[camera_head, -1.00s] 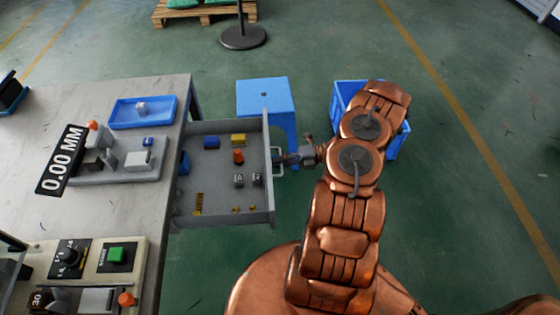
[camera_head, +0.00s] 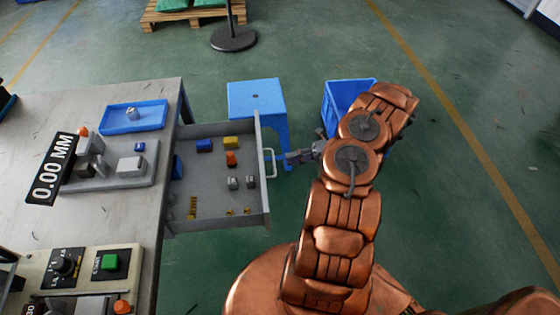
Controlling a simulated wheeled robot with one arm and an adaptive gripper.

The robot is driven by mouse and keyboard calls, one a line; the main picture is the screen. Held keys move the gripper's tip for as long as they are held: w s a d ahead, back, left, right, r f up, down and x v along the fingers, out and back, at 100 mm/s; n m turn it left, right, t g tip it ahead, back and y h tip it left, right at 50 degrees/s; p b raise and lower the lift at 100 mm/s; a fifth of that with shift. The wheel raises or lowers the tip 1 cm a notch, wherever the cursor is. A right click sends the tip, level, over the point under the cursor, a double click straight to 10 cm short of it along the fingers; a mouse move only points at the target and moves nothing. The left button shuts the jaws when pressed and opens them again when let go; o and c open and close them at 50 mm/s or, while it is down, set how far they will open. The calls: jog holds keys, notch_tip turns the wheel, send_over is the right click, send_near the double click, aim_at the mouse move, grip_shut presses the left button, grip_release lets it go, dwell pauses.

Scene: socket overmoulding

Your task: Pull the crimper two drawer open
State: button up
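The grey drawer (camera_head: 218,222) sticks out from the right side of the workbench, pulled well open. Its light handle (camera_head: 270,162) is on the right-hand front panel. My gripper (camera_head: 285,158) is just right of the handle, pointing left at it, with a small gap that seems to show between them. The fingers are too small to tell how far apart they are. In the drawer lie a blue block (camera_head: 204,145), a yellow block (camera_head: 231,143), an orange piece (camera_head: 231,159), grey pieces (camera_head: 233,183) and small brass parts (camera_head: 192,207).
A blue stool (camera_head: 256,97) stands just behind the drawer and gripper. A blue crate (camera_head: 343,100) is on the floor beyond my arm. The workbench (camera_head: 130,215) carries a blue tray (camera_head: 134,115), a fixture and a control panel (camera_head: 110,262). The floor at the right is clear.

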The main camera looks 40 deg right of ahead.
jog(key=shift+v, duration=2.4)
jog(key=w+a+r+n+g+p, duration=0.1)
jog(key=w+a+r+n+g, duration=0.2)
jog(key=a+r+n, duration=0.3)
jog(key=w+a+r+n+g, duration=0.2)
jog(key=a+r+n+g, duration=0.1)
jog(key=a+r+n, duration=0.4)
jog(key=s+a+r+n+g+h, duration=0.2)
jog(key=s+a+r+n+g, duration=0.15)
jog(key=a+r+n, duration=0.6)
jog(key=s+a+r+n+g+h+p, duration=0.25)
jog(key=s+a+r+n+h, duration=0.25)
jog(key=s+a+r+n, duration=0.4)
jog(key=s+r+n+t+h, duration=0.1)
jog(key=s+n+h, duration=0.2)
jog(key=s+n, duration=0.2)
jog(key=s+d+r+n+t+h, duration=0.1)
jog(key=s+n+h, duration=0.2)
jog(key=s, duration=0.6)
jog(key=shift+d+r+n+p, duration=0.25)
jog(key=shift+d+n+p, duration=0.1)
jog(key=shift+n, duration=1)
jog(key=shift+a, duration=0.1)
